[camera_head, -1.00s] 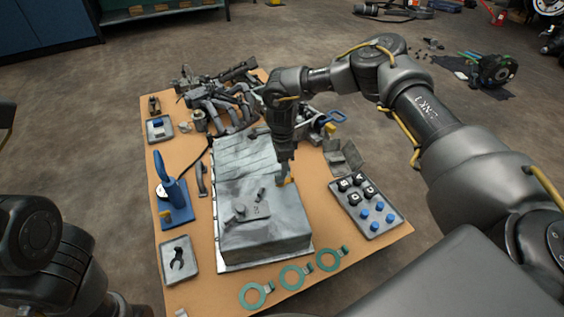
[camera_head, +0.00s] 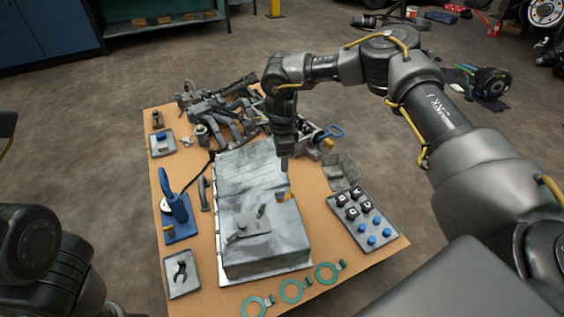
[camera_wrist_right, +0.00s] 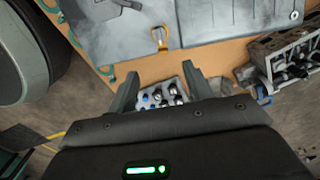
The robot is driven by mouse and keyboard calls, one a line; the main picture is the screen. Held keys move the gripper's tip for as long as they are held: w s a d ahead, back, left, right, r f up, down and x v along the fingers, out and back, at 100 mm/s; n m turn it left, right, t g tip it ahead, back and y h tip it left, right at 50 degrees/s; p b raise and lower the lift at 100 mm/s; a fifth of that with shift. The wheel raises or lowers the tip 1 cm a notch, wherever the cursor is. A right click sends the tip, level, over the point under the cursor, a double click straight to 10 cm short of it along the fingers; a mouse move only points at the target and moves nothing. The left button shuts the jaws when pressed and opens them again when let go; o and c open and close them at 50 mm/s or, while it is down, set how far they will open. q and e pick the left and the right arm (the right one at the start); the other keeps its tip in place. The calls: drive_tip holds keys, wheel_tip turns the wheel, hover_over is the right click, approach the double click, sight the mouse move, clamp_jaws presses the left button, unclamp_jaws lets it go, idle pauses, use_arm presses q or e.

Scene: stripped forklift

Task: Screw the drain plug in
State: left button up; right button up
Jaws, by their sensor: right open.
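The grey metal tank (camera_head: 262,240) lies on the table, a raised box at its near end and a flatter part behind. A small yellow piece (camera_head: 283,196), possibly the drain plug, sits at the box's upper right edge. It also shows at the tank's edge in the right wrist view (camera_wrist_right: 158,38). My right gripper (camera_head: 284,164) points down above and behind this piece, apart from it. In the right wrist view its two fingers (camera_wrist_right: 163,85) are spread with nothing gripped between them. My left gripper is out of view; only my left arm's links show.
A tray (camera_head: 362,216) of black and blue parts lies to the right of the tank. Green rings (camera_head: 291,290) lie at the near edge. A blue tool stand (camera_head: 177,212) is on the left. Metal machine parts (camera_head: 222,112) crowd the far end.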

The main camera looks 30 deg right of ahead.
drive_tip(key=shift+r, duration=0.3)
